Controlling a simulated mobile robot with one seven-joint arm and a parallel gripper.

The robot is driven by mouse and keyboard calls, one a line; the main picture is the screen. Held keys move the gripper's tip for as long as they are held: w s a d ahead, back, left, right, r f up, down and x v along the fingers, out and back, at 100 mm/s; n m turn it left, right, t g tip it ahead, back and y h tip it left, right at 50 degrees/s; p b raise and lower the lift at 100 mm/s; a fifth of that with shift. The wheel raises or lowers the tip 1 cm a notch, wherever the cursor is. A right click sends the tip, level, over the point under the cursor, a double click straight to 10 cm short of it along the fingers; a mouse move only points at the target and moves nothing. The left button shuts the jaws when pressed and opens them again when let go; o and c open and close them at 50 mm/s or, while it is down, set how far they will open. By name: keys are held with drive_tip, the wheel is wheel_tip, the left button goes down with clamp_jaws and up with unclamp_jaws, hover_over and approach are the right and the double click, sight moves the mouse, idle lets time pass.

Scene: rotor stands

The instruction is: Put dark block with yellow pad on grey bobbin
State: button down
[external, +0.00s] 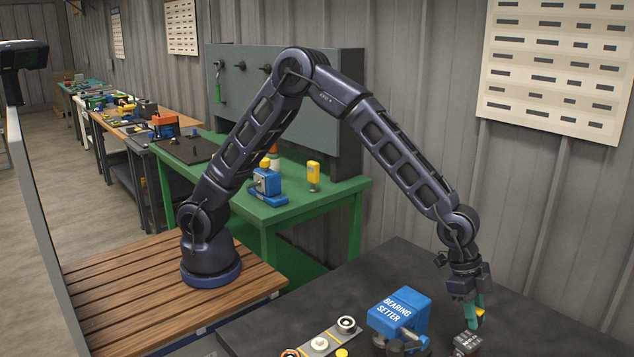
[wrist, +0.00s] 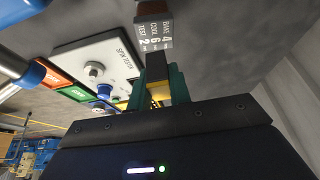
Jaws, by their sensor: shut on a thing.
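My gripper (external: 474,304) points down over the dark table at the right, its teal fingers closed on a dark block with a yellow pad. In the wrist view the dark block (wrist: 156,66) shows between the fingers, with its yellow pad (wrist: 160,92) nearer the palm. The fingers hide much of it. A board (external: 325,342) at the front of the table carries round parts. A pale grey, spool-like part (wrist: 94,70) stands on it in the wrist view, likely the grey bobbin. My gripper is well to the right of it in the external view.
A dark block with white lettering (external: 467,344) is just below my gripper. A blue box marked BEARING SETTER (external: 398,312) stands between my gripper and the board. The table behind it is clear. A green bench (external: 300,208) stands farther back.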

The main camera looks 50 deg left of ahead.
drive_tip(key=shift+f, duration=2.05)
drive_tip(key=shift+f, duration=0.1)
drive_tip(key=c, duration=1.3)
unclamp_jaws()
